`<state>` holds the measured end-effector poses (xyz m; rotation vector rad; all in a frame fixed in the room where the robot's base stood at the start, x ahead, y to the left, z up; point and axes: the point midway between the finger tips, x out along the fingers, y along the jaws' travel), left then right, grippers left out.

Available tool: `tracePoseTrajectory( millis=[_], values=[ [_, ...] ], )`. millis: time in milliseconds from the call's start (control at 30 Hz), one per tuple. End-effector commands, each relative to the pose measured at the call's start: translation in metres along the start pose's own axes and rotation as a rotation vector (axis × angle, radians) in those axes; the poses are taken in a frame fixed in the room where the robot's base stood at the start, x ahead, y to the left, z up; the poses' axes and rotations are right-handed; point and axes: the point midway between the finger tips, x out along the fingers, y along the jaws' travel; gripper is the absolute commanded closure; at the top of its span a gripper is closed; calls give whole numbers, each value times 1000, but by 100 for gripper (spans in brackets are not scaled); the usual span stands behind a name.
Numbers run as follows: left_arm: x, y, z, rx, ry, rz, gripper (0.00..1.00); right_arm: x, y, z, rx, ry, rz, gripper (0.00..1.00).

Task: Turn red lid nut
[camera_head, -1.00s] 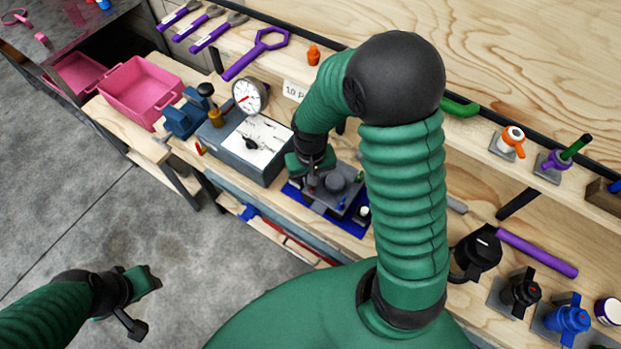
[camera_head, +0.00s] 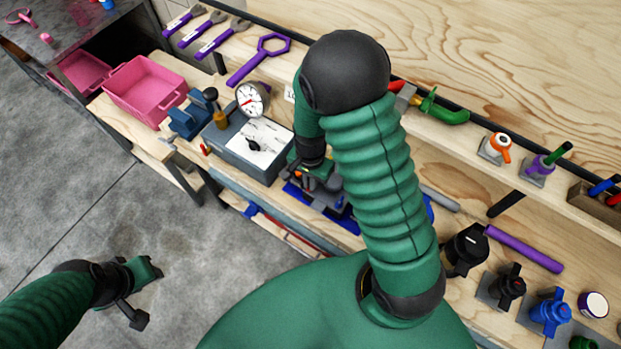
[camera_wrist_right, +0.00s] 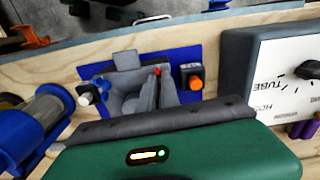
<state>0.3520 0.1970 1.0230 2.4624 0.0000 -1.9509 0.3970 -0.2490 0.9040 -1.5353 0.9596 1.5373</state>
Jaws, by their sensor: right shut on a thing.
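The grey device (camera_wrist_right: 122,75) sits on a blue mat (camera_wrist_right: 185,55) on the wooden bench. In the head view, my right gripper (camera_head: 313,178) is low over this device, and my arm hides much of it. In the right wrist view, a small red part (camera_wrist_right: 157,72), which looks like the red lid nut, shows at the gripper's jaws. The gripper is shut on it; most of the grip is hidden. My left gripper (camera_head: 152,272) hangs over the floor at lower left, away from the bench; its jaw opening is unclear.
A grey box with a gauge (camera_head: 252,98) and white panel (camera_head: 258,142) stands just left of the device. Pink bins (camera_head: 145,90) are further left. An orange-topped part (camera_wrist_right: 195,82) is beside the device. Knobs and a purple bar (camera_head: 525,248) lie right. The floor in front is clear.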

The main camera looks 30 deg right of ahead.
Motion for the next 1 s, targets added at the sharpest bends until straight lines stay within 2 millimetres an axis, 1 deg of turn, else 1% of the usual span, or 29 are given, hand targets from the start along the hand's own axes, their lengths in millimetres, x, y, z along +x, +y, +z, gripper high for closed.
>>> tracePoseTrajectory(
  millis=[33,233,667,700,833,1000],
  values=[
    [-3,0,-1,0,0,0,64,-2,-2,-2,15,5,-5,100],
    [-5,0,-1,0,0,0,64,-2,-2,-2,56,6,-7,100],
    [-5,0,-1,0,0,0,64,-1,-3,-2,63,6,-8,100],
    [-5,0,-1,0,0,0,64,-1,-3,-2,63,6,-8,90],
    [-5,0,-1,0,0,0,64,-1,-2,-2,63,4,-6,73],
    [-5,0,-1,0,0,0,64,-1,-1,-1,63,3,-4,72]
  ],
)
